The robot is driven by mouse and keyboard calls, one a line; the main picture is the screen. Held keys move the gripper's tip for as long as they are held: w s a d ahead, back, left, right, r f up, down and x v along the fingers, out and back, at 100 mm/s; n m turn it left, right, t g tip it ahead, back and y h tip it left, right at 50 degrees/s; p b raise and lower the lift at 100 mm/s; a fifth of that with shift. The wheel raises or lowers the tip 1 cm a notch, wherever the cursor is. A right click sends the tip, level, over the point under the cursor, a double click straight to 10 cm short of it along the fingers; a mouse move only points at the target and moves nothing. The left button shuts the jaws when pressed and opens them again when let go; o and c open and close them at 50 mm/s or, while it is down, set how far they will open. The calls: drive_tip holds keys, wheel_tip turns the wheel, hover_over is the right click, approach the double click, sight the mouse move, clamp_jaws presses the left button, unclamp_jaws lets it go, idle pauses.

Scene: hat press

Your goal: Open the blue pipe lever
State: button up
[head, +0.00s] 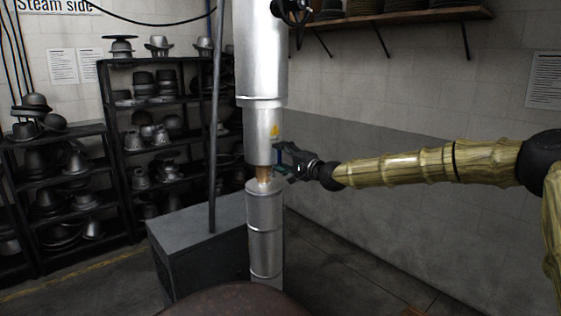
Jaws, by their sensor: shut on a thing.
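The vertical silver pipe (263,130) stands in the middle of the head view, with a short brassy section (263,173) between its upper and lower parts. A small bit of the blue lever (276,154) shows at the right side of the pipe, just above the brassy section. My gripper (281,161) reaches in from the right and is shut on the blue lever. Its fingers cover most of the lever, so the lever's angle is hard to tell.
A dark handwheel (293,10) sits on the upper pipe. A grey box (200,245) stands behind the pipe at left. Black shelves (160,100) with metal hat forms line the left wall. A brown round surface (232,302) is at the bottom. Floor at right is clear.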

drive_tip(key=shift+w+d+r+m, duration=0.1)
drive_tip(key=shift+r+m, duration=0.05)
drive_tip(key=shift+r, duration=0.3)
drive_tip(key=shift+w+d+r+m, duration=0.1)
drive_tip(key=shift+r+m, duration=0.05)
drive_tip(key=shift+r, duration=0.3)
drive_tip(key=o, duration=1.3)
drive_tip(key=shift+w, duration=0.1)
drive_tip(key=shift+o, duration=0.2)
drive_tip(key=shift+a+f, duration=0.1)
drive_tip(key=shift+f, duration=0.3)
drive_tip(key=shift+f, duration=0.25)
drive_tip(key=v, duration=1.2)
